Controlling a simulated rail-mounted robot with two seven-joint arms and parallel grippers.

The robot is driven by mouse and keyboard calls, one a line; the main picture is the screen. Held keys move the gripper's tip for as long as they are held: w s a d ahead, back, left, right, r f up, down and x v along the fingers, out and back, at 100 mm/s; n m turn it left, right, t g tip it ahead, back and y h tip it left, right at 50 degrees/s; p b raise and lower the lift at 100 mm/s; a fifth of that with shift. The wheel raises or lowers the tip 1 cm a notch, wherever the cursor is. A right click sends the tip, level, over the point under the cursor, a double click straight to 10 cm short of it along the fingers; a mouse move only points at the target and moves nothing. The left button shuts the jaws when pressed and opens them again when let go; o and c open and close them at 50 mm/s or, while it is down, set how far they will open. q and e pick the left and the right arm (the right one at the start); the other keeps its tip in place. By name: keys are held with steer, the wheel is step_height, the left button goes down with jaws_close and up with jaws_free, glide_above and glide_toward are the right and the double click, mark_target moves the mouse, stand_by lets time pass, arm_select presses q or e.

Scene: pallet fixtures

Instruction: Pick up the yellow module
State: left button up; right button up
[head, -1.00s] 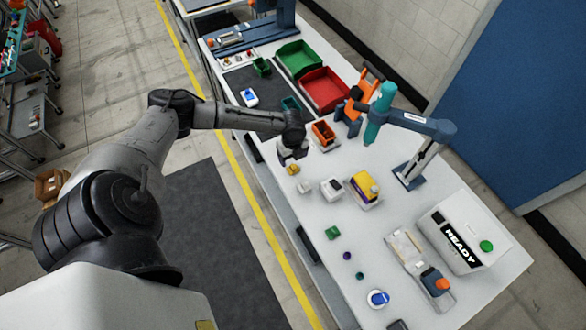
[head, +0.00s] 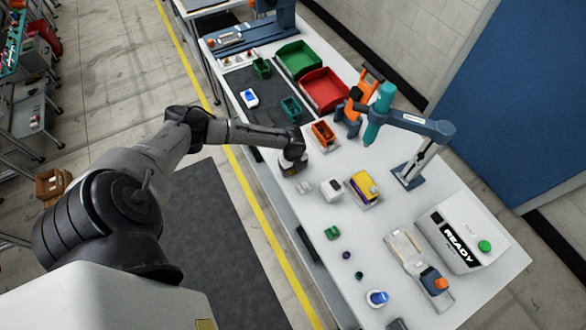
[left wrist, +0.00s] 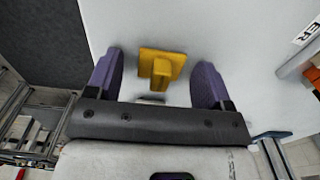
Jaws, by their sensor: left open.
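In the left wrist view a small yellow module (left wrist: 162,66), a flat square plate with a raised block, lies on the white table between my open purple fingers, with gaps on both sides. My left gripper (left wrist: 157,82) points down over it and holds nothing. My right gripper is not in view.
An orange bin (head: 323,134) is behind, with red (head: 325,91) and green (head: 298,58) bins farther back. A teal-and-blue fixture arm (head: 402,123) overhangs the right side.

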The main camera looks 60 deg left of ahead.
arm_select(q)
steer(key=c, duration=1)
